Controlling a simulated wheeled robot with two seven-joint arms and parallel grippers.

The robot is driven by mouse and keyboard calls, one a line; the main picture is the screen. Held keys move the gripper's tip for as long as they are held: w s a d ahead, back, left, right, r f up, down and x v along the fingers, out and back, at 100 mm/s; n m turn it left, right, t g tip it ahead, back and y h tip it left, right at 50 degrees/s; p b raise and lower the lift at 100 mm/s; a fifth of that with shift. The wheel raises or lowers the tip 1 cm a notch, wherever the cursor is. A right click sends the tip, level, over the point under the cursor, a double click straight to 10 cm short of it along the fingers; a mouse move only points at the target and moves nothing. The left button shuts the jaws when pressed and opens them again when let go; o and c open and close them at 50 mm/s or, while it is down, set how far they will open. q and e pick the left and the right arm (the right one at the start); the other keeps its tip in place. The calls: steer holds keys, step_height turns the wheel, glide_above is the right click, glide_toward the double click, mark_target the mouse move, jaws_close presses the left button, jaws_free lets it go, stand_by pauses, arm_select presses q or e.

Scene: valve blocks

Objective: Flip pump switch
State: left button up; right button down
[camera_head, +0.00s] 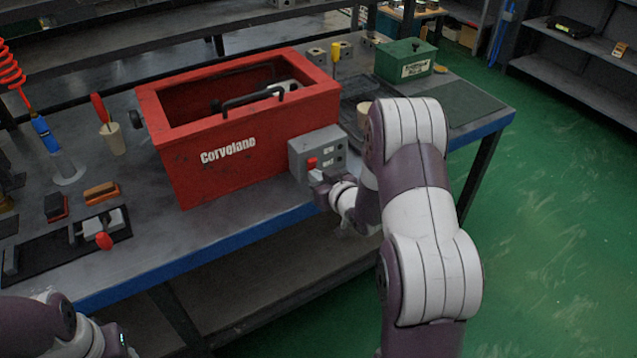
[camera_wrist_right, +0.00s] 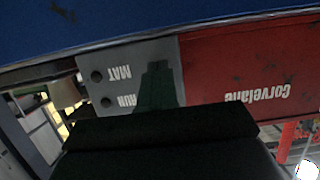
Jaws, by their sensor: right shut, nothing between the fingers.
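A grey switch box (camera_head: 318,150) is on the front right of the red Corvelane tank (camera_head: 215,150). It has small labelled plates and a red switch (camera_head: 312,163) low on its left side. My right gripper (camera_head: 318,181) is at the box's front, just below the red switch; I cannot tell if they touch. In the right wrist view the box face (camera_wrist_right: 130,60) is upside down, with MAT and RUN labels beside dark round spots. The shut, empty right fingers (camera_wrist_right: 158,72) point at the face and hide part of it. My left gripper is out of view; only its arm shows.
The workbench (camera_head: 250,222) has a blue front edge. A clamp with a red knob (camera_head: 104,240) lies on a black mat at left. A green box (camera_head: 406,60) stands behind right. A red screwdriver (camera_head: 101,108) stands in a beige holder (camera_head: 113,138). Open green floor lies at right.

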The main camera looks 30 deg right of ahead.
steer(key=shift+w+r, duration=0.1)
steer(key=shift+r, duration=0.15)
steer(key=shift+w+r+p, duration=0.1)
steer(key=shift+r+p, duration=0.65)
steer(key=shift+r, duration=0.25)
